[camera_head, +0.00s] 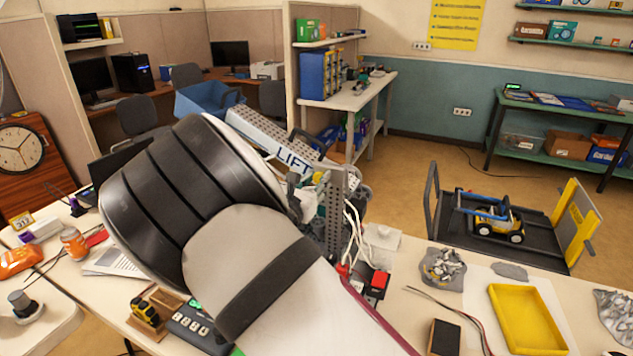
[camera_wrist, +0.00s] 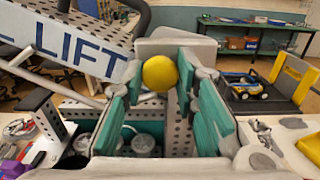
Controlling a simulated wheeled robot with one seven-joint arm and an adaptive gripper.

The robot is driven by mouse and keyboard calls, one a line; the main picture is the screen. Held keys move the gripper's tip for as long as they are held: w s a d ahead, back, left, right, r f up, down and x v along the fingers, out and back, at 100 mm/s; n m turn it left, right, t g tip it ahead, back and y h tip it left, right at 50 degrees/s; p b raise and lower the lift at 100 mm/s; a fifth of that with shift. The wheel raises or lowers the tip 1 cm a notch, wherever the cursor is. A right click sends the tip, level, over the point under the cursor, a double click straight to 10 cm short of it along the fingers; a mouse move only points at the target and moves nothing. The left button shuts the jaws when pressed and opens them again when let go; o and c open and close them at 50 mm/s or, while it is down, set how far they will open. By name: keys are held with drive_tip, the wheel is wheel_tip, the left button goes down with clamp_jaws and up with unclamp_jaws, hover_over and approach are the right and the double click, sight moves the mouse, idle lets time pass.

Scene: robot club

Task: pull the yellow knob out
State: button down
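The yellow knob (camera_wrist: 160,73) is round and shows at the upper middle of the wrist view, in front of grey perforated metal parts. My gripper (camera_wrist: 161,82) has teal pads on both sides and is open. The knob shows between its two fingertips, with its right edge close to the right pad. I cannot tell whether either pad touches it. In the head view my arm's thick wrist hides most of the gripper and knob. A white "LIFT" sign (camera_head: 293,158) on a perforated beam stands beside them.
A perforated upright (camera_head: 336,215) with white cables stands right beside my gripper.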

drive_tip(key=shift+p+v, duration=0.75)
drive_tip(key=shift+v, duration=0.6)
drive_tip(key=shift+f, duration=0.1)
drive_tip(key=c, duration=1.2)
unclamp_jaws()
drive_tip(key=shift+c, duration=0.2)
drive_tip(key=shift+s, duration=0.1)
drive_tip(key=v, duration=1.2)
